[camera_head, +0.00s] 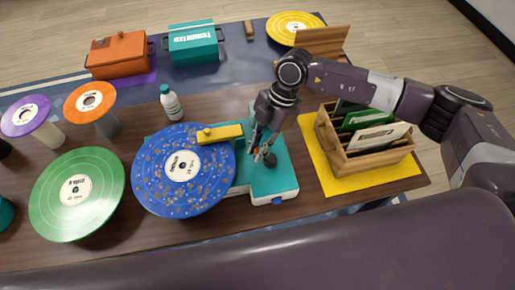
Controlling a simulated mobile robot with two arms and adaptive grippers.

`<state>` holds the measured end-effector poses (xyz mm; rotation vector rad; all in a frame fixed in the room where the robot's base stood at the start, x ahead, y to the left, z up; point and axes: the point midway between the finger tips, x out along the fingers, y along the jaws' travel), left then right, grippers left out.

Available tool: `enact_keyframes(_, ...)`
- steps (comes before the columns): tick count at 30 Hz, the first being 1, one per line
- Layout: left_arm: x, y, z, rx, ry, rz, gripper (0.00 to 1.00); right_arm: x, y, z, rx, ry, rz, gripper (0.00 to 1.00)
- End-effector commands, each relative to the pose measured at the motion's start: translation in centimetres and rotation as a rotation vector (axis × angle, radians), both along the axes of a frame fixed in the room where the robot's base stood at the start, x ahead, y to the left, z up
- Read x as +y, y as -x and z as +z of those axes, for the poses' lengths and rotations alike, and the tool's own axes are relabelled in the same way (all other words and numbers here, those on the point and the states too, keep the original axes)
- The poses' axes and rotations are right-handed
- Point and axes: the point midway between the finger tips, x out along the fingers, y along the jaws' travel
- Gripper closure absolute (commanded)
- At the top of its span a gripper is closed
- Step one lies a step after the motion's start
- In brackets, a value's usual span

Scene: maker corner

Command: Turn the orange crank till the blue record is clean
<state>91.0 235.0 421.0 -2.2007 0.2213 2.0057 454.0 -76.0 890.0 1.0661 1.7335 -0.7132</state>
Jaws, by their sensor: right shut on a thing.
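The blue record (153,172) lies flat on a teal cleaning machine (285,178), and brownish specks are spread over its surface. A yellow arm (220,133) of the machine reaches over the record's upper right edge. My right gripper (262,152) is over the machine's right part, just right of the record, shut on the orange crank. The fingers hide most of the crank, so its exact angle cannot be told. My left gripper is not in view.
A green record (100,207) is left of the machine, with purple (20,125) and orange (78,109) discs on stands behind it. A white bottle (171,103) stands behind the blue record. A wooden record crate (345,163) sits on a yellow mat (323,172) at the right.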

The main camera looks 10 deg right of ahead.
Motion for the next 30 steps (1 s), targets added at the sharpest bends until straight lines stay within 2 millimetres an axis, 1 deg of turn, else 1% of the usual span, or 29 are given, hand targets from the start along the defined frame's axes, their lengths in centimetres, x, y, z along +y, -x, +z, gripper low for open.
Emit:
enact_keyframes(1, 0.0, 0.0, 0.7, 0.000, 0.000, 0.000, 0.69, -0.1, -0.3, 0.5, -0.005, -0.004, -0.045, 1.00)
enact_keyframes(9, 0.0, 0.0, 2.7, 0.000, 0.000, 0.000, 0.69, -0.5, -1.1, 0.6, -0.003, -0.004, -0.292, 1.00)
enact_keyframes(15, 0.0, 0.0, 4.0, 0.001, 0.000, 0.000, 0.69, -0.8, -1.6, 0.5, -0.004, -0.004, -0.443, 1.00)
enact_keyframes(22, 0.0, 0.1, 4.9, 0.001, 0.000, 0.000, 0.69, -1.1, -1.9, 0.4, -0.005, -0.004, -0.560, 1.00)
enact_keyframes(30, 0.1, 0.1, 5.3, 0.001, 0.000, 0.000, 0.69, -1.3, -2.1, 0.3, -0.005, -0.003, -0.618, 1.00)
